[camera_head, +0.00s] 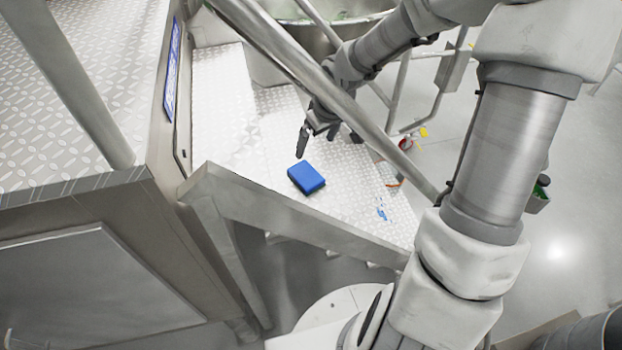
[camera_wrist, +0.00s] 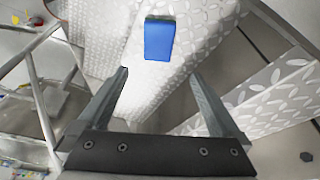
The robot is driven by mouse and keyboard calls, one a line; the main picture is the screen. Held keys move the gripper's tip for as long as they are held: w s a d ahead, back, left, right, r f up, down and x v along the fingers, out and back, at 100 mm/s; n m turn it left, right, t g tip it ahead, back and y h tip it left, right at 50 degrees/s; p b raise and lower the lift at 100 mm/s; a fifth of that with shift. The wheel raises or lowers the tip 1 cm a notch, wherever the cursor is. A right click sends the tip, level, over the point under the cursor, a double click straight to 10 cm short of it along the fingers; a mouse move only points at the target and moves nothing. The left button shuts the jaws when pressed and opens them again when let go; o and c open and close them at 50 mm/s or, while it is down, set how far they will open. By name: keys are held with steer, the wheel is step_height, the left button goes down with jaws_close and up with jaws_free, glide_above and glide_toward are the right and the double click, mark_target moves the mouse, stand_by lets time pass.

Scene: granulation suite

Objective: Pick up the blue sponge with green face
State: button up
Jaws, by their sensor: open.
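The blue sponge (camera_head: 306,177) lies on a diamond-plate metal step (camera_head: 262,160), near the step's front edge. In the head view only its blue sides and top show clearly. In the wrist view the sponge (camera_wrist: 159,40) is ahead of the fingertips, roughly centred between them, with a thin dark green strip along its far edge. My gripper (camera_head: 318,133) is just behind and above the sponge in the head view, apart from it. In the wrist view my gripper (camera_wrist: 160,78) has its two fingers spread wide with nothing between them.
A metal handrail (camera_head: 330,85) slants across the stairs between the head camera and my gripper. A raised diamond-plate platform (camera_head: 75,80) stands at left. A large steel vessel (camera_head: 325,32) is behind. Blue marks (camera_head: 382,210) show on the step's right. Open floor (camera_head: 560,220) lies at right.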

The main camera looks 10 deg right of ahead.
steer(key=b, duration=0.3)
glide_above(306, 174)
steer(key=s, duration=0.2)
step_height(306, 174, down, 11)
steer(key=shift+w+d+r, duration=0.15)
steer(key=shift+d+b+x, duration=0.15)
steer(key=shift+b+x, duration=0.2)
steer(key=shift+x, duration=1.05)
steer(key=shift+d+b+x, duration=0.2)
steer(key=shift+b+x, duration=0.1)
steer(key=shift+x, duration=1.05)
steer(key=shift+a, duration=0.1)
steer(key=c, duration=1.2)
